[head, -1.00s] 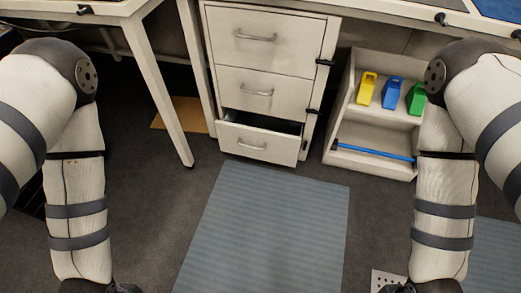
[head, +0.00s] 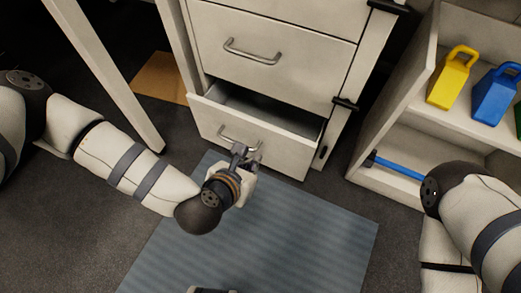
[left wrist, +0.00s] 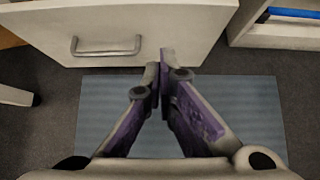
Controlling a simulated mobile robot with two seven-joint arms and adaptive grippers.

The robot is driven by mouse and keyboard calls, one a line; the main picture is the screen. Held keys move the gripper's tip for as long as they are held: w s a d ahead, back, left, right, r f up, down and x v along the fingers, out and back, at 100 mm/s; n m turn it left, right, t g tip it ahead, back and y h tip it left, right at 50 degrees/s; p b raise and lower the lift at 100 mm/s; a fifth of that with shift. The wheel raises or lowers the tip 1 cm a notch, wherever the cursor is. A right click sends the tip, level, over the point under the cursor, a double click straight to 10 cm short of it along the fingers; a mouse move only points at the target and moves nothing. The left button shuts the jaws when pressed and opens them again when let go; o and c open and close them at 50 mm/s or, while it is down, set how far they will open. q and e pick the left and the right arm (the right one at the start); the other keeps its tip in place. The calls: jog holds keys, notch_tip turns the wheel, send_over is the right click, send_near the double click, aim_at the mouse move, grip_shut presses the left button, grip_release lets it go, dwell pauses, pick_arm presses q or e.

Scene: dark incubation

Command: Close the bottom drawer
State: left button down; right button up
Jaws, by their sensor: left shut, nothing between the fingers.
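The bottom drawer (head: 290,155) of the white cabinet stands partly open, with its dark inside showing above the front panel. Its curved metal handle (head: 228,140) is on the front, partly behind my gripper. My left gripper (head: 245,150) is at the drawer front, close to the handle. In the left wrist view, the shut, empty fingers (left wrist: 163,75) point at the lower part of the drawer front (left wrist: 185,25), right of the handle (left wrist: 107,47). I cannot tell whether the fingertips touch the panel. My right gripper is out of view.
The drawer above (head: 290,60) is shut. A white shelf unit (head: 430,150) with yellow and blue holders (head: 453,78) stands to the right. A table leg (head: 110,85) is at the left. A blue-grey mat (head: 300,235) lies on the clear floor in front.

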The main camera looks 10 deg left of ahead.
pick_arm(q)
jog(key=b, duration=0.3)
send_near(275, 140)
notch_tip(275, 140, down, 3)
jog(key=w, duration=0.1)
jog(key=w+d+b, duration=0.1)
jog(key=w, duration=0.1)
jog(key=shift+w+f, duration=0.1)
jog(key=shift+w, duration=0.15)
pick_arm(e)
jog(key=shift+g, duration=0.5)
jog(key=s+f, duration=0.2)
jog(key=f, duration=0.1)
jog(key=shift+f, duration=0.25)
pick_arm(q)
jog(key=w+d+b, duration=0.3)
jog(key=w, duration=0.7)
jog(key=shift+w+d+b, duration=0.15)
jog(key=shift+w+b, duration=0.05)
jog(key=shift+b, duration=0.15)
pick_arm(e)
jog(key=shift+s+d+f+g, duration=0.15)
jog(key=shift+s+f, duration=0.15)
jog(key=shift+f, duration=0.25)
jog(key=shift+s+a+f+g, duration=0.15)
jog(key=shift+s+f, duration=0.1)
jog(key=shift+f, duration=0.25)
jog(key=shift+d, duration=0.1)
